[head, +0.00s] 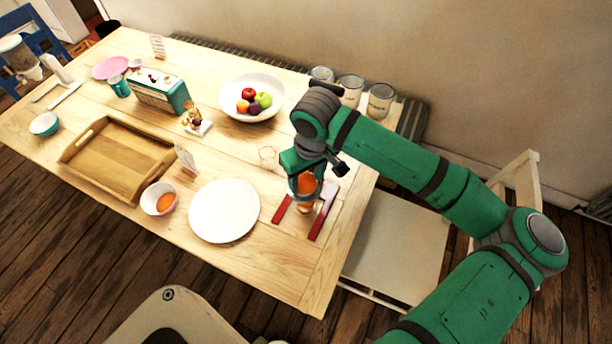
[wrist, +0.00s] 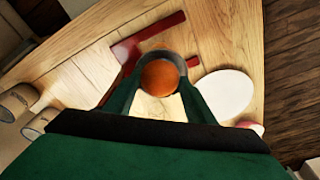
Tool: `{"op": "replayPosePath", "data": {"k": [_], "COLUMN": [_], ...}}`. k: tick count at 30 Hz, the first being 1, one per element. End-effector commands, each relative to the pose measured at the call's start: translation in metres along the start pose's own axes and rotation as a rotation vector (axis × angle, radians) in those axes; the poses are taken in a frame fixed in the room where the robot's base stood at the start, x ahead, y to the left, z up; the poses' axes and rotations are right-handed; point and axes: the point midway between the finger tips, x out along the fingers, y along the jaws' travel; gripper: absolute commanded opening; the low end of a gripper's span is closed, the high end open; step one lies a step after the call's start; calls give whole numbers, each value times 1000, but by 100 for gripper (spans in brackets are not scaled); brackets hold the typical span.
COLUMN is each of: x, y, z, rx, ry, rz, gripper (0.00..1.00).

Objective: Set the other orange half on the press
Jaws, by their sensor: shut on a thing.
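My gripper (head: 306,196) is shut on an orange half (head: 307,183), which also shows between the fingers in the wrist view (wrist: 160,76). It is over a red-footed stand that looks like the press (head: 325,219), near the table's right end. The stand's red parts show around the fingers in the wrist view (wrist: 147,40). Its middle is mostly hidden, so I cannot tell whether the orange half touches it. Another orange piece (head: 165,203) lies in a small white bowl (head: 148,194) left of the plate.
A white plate (head: 224,211) lies left of the stand. Canisters (head: 380,100) stand at the back right.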

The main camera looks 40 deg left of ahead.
Motion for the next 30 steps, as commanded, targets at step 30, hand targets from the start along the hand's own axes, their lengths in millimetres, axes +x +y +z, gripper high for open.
{"op": "replayPosePath", "data": {"k": [30], "x": [-16], "y": [-1], "z": [-3], "rx": [-2], "ry": [0], "rz": [0], "gripper": [40]}}
